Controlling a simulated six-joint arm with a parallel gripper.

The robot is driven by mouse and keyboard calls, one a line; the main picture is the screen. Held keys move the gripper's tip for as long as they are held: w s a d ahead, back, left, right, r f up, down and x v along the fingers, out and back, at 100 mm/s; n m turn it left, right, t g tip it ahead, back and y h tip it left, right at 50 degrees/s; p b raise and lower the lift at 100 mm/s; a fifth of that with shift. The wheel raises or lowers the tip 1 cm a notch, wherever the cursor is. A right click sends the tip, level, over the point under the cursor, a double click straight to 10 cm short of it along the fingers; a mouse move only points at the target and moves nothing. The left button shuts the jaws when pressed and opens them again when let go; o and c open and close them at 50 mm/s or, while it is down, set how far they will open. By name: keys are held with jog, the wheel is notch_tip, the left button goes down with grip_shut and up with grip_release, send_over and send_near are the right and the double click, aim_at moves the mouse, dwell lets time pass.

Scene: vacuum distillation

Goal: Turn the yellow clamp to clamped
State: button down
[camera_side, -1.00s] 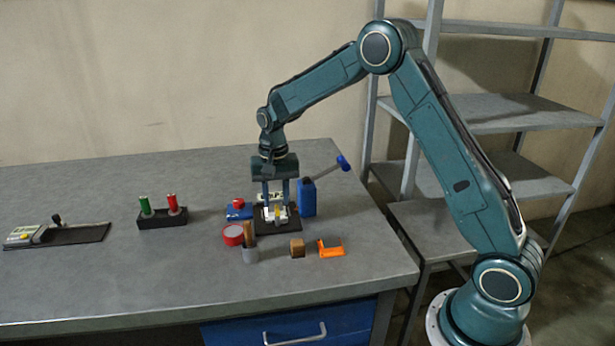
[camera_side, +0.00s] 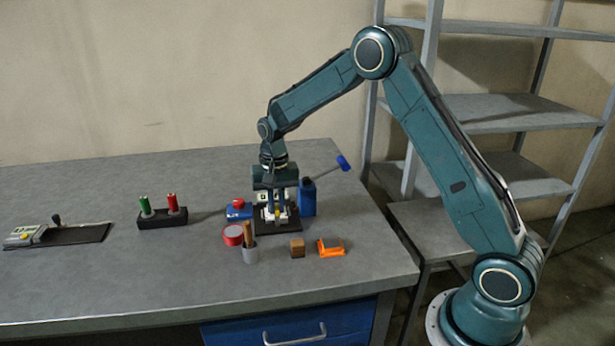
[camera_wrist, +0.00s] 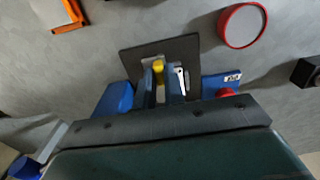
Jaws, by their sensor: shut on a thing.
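The yellow clamp (camera_wrist: 158,68) shows as a small yellow end between my gripper's fingers in the wrist view, above a dark square base plate (camera_wrist: 187,47). In the side view a bit of yellow (camera_side: 282,214) shows at the fingertips. My gripper (camera_side: 275,216) points down over the plate, its fingers shut on the clamp. It also shows in the wrist view (camera_wrist: 164,80). The fingers hide most of the clamp, so its exact turn angle cannot be told.

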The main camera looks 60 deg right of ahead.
jog(key=shift+n, duration=0.5)
jog(key=n, duration=0.3)
jog(key=shift+n, duration=0.3)
jog(key=n, duration=0.4)
jog(key=shift+w, duration=0.1)
jog(key=n, duration=0.9)
jog(key=shift+r+n, duration=0.1)
jog(key=shift+n, duration=0.2)
jog(key=c, duration=1.5)
grip_release()
